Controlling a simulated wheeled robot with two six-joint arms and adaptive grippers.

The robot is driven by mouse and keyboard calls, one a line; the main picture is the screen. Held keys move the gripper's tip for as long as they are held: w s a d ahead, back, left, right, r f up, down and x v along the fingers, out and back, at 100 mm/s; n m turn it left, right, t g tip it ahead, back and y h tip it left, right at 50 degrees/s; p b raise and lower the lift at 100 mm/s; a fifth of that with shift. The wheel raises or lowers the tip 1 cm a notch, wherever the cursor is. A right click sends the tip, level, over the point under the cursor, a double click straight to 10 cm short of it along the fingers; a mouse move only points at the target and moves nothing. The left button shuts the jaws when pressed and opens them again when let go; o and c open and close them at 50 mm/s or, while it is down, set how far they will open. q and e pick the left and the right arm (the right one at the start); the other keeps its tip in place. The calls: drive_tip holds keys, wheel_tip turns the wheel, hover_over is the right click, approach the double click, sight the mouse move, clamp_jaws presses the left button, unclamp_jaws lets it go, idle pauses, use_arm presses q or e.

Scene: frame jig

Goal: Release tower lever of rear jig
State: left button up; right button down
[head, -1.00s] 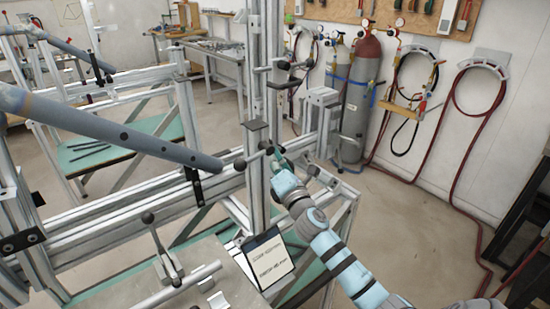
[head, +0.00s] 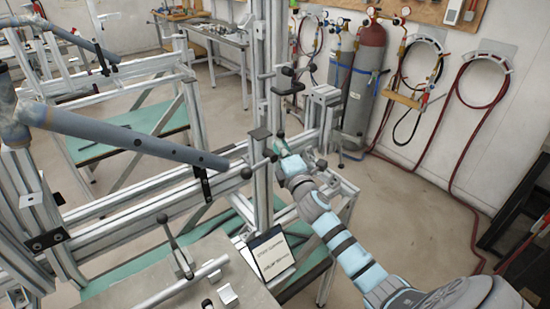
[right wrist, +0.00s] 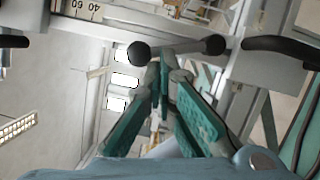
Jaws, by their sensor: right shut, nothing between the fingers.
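The upright aluminium tower (head: 262,120) of the jig stands in the middle of the head view. A bar with black ball ends is at the tower; one ball (head: 247,173) shows left of the post, another (head: 270,155) beside my gripper. In the right wrist view, the bar has a near black ball (right wrist: 139,53) and a far one (right wrist: 215,44). My right gripper (head: 281,148) is beside the tower, its teal fingers (right wrist: 163,72) shut and empty, close to the bar; contact cannot be told. My left gripper is out of view.
A grey tube (head: 130,138) lies across the jig at left. A clamp handle (head: 168,232) and a label board (head: 271,255) are in front. Gas cylinders (head: 366,70) and hoses stand along the back wall. Open floor (head: 420,190) is at right.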

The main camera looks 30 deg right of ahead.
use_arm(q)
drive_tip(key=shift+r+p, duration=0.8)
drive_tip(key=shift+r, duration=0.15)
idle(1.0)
